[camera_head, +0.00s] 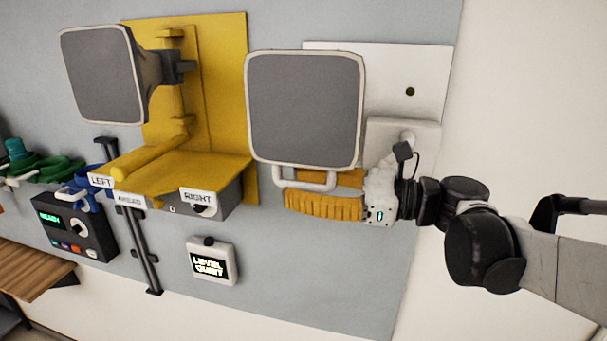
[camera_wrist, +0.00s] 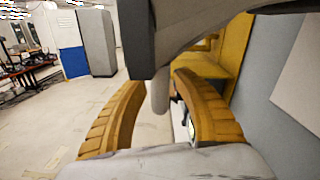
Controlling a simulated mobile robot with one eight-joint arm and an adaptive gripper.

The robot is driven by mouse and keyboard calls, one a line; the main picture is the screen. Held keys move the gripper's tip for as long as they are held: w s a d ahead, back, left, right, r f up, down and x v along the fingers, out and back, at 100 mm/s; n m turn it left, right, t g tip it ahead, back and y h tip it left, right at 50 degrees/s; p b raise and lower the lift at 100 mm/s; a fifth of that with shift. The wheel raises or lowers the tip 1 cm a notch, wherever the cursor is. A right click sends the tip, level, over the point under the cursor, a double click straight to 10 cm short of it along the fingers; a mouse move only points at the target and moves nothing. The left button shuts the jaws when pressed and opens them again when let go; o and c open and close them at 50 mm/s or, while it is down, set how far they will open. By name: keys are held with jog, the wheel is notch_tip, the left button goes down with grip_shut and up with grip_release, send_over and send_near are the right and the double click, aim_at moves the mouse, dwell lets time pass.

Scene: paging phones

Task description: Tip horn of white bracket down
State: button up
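The horn of the white bracket (camera_head: 304,108) shows its square grey face with a pale rim, turned toward the head camera. A pale loop handle (camera_head: 304,184) hangs under its lower edge. My gripper (camera_head: 294,190) has ribbed yellow fingers below the horn, close to this handle. In the wrist view the fingers (camera_wrist: 162,82) stand apart, with the handle's rounded grey end (camera_wrist: 160,96) between their tips. I see no clear grip on it; contact is hard to tell. The horn's underside (camera_wrist: 200,38) fills the top there. The bracket's arm is mostly hidden behind the horn.
A white plate (camera_head: 430,65) backs the horn on the grey wall panel. A yellow bracket with another horn (camera_head: 103,75) and a yellow shelf (camera_head: 180,165) stand left. A small display box (camera_head: 212,262) reads LEVEL QUIET. A dark control box (camera_head: 75,228) is lower left.

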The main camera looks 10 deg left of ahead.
aim_at(282, 184)
jog(key=shift+w+a+p, duration=0.15)
jog(key=shift+a+p, duration=0.15)
jog(key=shift+a, duration=1.65)
jog(key=shift+d, duration=0.1)
jog(key=shift+w, duration=0.1)
grip_shut()
